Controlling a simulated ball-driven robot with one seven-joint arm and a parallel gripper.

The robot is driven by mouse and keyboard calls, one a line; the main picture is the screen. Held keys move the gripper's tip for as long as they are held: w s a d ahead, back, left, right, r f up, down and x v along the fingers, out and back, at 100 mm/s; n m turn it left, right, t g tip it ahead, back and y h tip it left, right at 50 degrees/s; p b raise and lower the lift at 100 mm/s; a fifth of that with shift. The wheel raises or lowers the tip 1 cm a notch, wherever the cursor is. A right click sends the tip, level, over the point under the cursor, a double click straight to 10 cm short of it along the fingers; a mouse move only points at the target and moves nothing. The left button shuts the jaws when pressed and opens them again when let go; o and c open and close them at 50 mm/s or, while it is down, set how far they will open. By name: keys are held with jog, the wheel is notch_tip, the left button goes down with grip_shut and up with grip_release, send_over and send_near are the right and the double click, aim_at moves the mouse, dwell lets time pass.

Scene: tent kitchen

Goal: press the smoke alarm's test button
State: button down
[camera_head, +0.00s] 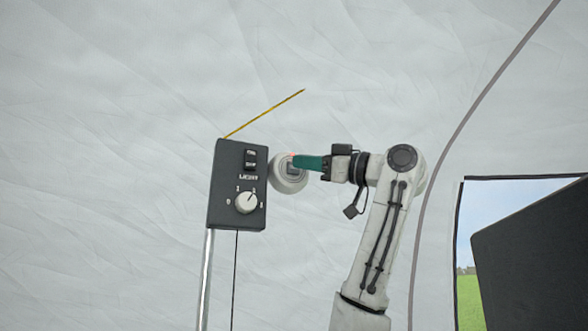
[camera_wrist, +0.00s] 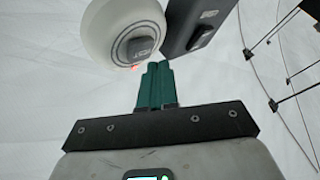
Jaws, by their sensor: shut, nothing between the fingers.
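The smoke alarm (camera_head: 288,182) is a round white disc beside the dark control box. It also shows in the wrist view (camera_wrist: 110,22), with dark rings around a grey square test button (camera_wrist: 139,47). A small red light glows at the edge of the ringed area. My gripper (camera_head: 296,162) has green fingers, shut and empty. In the head view the fingertips overlap the alarm's face near the button. In the wrist view the fingertips (camera_wrist: 158,64) lie just below and right of the button. I cannot tell whether they touch the alarm.
A dark control box (camera_head: 225,205) with two switches and a white knob stands on a metal pole, close left of the alarm. A yellow rod (camera_head: 265,113) rises from its top. A window (camera_head: 467,275) and a black panel (camera_head: 535,255) are at right. Tent fabric surrounds all.

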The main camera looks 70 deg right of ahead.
jog(key=s+a+b, duration=0.2)
jog(key=s+a, duration=0.1)
jog(key=a, duration=0.1)
jog(key=shift+s, duration=0.15)
jog(key=shift+d, duration=0.1)
dwell(1.0)
